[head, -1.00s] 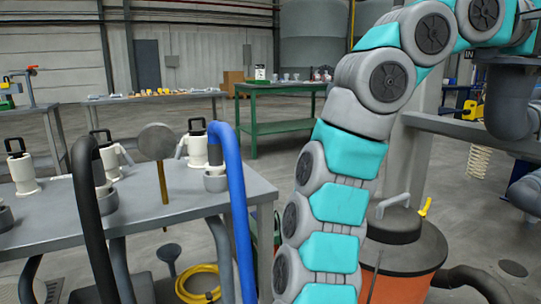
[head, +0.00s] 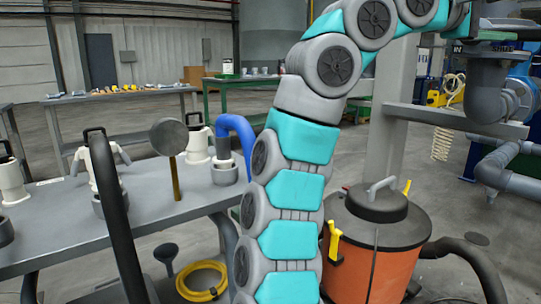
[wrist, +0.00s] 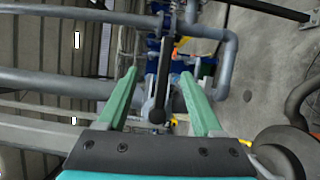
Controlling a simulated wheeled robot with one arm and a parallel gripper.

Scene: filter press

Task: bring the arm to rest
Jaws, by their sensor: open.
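My arm, teal and grey, rises through the middle of the head view and bends over to the upper right, toward the pipework. My gripper (wrist: 162,92) shows in the wrist view with its two green fingers spread apart. Nothing is clasped between the fingers. Behind the gap between them are a dark bar with a round end and grey and blue pipes (wrist: 225,70), and I cannot tell how far off these are. The gripper itself is out of the head view.
A grey bench (head: 150,205) with white pump-like fittings and hoses stands at left. An orange drum vacuum (head: 375,265) stands close to the right of my arm. Grey pipes (head: 490,100) fill the right side. A green table (head: 235,82) stands behind. Open floor lies between.

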